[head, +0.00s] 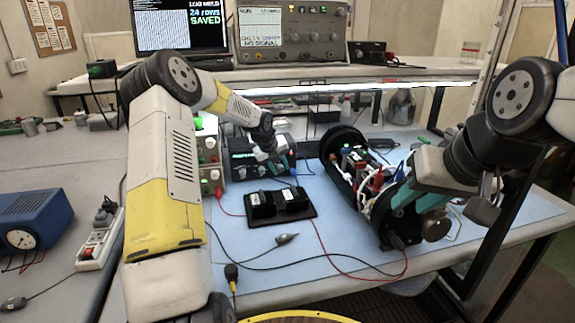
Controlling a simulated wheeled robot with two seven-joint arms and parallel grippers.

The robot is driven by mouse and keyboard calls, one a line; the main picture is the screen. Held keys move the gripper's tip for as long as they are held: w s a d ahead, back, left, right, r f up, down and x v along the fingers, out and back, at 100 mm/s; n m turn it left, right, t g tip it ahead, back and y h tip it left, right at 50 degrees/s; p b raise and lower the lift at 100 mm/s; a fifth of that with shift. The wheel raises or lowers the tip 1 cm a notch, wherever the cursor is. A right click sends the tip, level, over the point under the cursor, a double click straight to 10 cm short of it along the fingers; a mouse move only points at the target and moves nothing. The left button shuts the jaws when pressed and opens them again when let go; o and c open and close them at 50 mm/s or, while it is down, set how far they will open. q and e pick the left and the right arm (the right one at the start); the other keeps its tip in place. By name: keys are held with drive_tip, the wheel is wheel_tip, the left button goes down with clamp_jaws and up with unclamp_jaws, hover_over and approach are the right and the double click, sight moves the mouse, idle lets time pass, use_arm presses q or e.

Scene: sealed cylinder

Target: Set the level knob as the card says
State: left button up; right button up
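My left gripper (267,140) is at the front of a dark box with teal edges (240,164), which stands on the blue mat. The gripper and wrist cover part of the box's face, so a level knob cannot be made out. The fingers are too small and dark to tell if they are open or shut. No card can be picked out with certainty. Papers (50,25) hang on a board at the back left, unreadable.
An open cylinder (345,141) with wired electronics lies on the mat (290,262). A black tray (280,206) and loose leads are in front. A light-coloured supply unit (209,150) stands left of the box. A blue meter (32,222) and power strip (98,240) are at left.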

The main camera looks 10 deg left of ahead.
use_arm(q)
drive_tip(key=v, duration=0.7)
drive_tip(key=shift+s+r, duration=0.2)
drive_tip(key=shift+r, duration=0.15)
